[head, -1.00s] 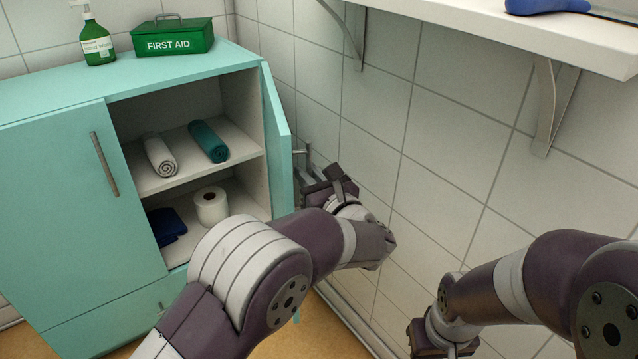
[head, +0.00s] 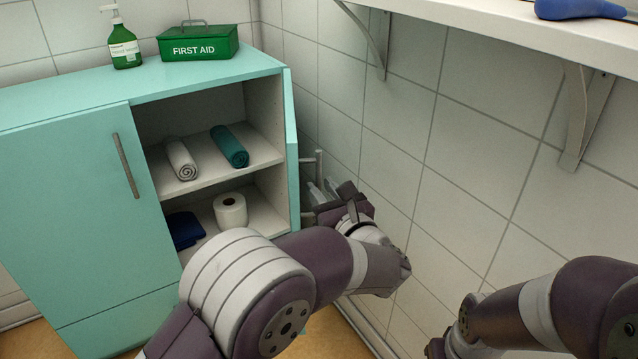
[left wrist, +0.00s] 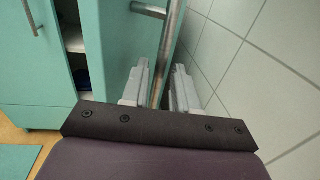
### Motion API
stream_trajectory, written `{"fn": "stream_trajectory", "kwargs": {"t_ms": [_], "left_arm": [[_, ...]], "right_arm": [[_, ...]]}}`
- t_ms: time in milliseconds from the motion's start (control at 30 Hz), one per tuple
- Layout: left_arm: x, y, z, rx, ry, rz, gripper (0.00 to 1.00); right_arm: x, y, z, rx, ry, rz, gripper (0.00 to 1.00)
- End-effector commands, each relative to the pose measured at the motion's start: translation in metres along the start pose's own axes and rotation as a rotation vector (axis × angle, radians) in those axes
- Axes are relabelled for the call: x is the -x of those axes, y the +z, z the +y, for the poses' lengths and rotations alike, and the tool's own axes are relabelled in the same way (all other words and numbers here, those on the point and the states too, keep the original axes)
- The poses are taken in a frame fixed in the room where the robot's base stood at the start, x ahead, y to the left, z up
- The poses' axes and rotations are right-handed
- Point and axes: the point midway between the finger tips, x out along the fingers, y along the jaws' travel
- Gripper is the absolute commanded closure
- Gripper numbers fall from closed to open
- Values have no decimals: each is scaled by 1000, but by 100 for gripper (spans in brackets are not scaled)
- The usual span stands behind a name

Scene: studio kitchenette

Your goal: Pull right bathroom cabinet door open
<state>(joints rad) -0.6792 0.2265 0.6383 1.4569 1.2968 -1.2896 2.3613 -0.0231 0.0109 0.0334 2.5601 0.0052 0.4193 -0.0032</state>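The right cabinet door (head: 292,150) is teal and stands swung wide open, seen almost edge-on in the head view. Its metal bar handle (left wrist: 168,45) crosses the left wrist view. My left gripper (head: 318,190) is at the door's outer side, near the wall. In the left wrist view its two pale fingers (left wrist: 160,88) stand apart, one on each side of the handle, with narrow gaps beside the bar. My right arm is at the lower right of the head view; its gripper is almost wholly cut off by the bottom edge.
The closed left door (head: 75,200) has its own bar handle (head: 126,166). Inside the cabinet are rolled towels (head: 230,146) and a toilet roll (head: 230,210). A first aid box (head: 198,43) and soap bottle (head: 124,48) stand on top. The tiled wall (head: 400,150) and white shelf (head: 470,30) are close on the right.

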Motion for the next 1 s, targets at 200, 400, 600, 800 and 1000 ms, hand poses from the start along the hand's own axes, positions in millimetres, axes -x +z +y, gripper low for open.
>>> {"fn": "stream_trajectory", "kwargs": {"t_ms": [200,400,600,800,1000], "left_arm": [[61,5,-1,-1,-6,0,71],[98,2,0,0,-3,0,71],[106,0,0,0,0,0,71],[105,0,0,0,0,0,71],[105,1,0,0,0,0,71]], "right_arm": [[19,-2,0,0,0,0,100],[25,-3,0,0,0,0,100],[25,-3,0,0,0,0,100],[25,-3,0,0,0,0,100],[25,-3,0,0,0,0,100]]}}
